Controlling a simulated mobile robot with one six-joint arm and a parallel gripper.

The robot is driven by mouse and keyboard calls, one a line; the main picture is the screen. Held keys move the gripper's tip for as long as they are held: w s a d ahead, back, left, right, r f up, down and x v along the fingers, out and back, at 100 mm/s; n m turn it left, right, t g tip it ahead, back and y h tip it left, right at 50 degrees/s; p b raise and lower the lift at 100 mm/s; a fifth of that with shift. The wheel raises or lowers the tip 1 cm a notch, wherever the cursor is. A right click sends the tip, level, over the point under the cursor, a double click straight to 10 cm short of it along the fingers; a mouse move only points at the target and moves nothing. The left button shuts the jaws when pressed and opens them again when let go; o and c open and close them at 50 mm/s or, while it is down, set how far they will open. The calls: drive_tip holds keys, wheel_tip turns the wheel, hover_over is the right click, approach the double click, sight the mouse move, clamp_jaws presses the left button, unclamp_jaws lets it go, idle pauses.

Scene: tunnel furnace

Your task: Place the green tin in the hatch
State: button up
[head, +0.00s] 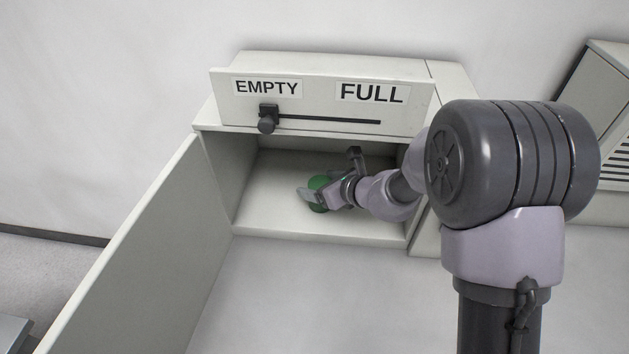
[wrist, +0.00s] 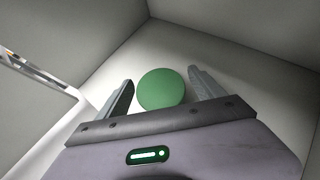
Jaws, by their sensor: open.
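The green tin (head: 319,184) is inside the open hatch (head: 270,219), near the middle of its floor. In the wrist view the round green top of the tin (wrist: 161,89) lies between the two fingers of my gripper (wrist: 160,92), with a gap on each side. My gripper (head: 318,194) is open and reaches into the hatch from the right in the head view. It partly hides the tin there. I cannot tell whether the tin's base rests on the hatch floor.
The hatch door (head: 140,250) stands open at the left. Above the opening a panel labelled EMPTY and FULL holds a slider knob (head: 267,119), at the EMPTY end. The hatch's side walls stand close around the gripper. A vented cabinet (head: 608,130) is at the far right.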

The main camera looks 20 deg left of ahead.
drive_tip(key=s+d+r+n+g+h+p, duration=0.1)
drive_tip(key=s+d+r+n, duration=0.55)
drive_tip(key=s+r, duration=0.3)
drive_tip(key=s+d+r+n+g+p, duration=0.1)
drive_tip(key=s+d+r+n, duration=0.5)
drive_tip(key=s+d+r, duration=0.3)
drive_tip(key=s+d+r+n+t+h, duration=0.1)
drive_tip(key=s+d+n+h, duration=0.5)
drive_tip(key=s+d, duration=0.3)
drive_tip(key=d+n, duration=0.1)
drive_tip(key=d, duration=0.2)
drive_tip(key=shift+d+r+t, duration=0.25)
drive_tip(key=shift+d+t, duration=0.15)
drive_tip(key=shift+s+n, duration=0.15)
drive_tip(key=shift+n, duration=0.1)
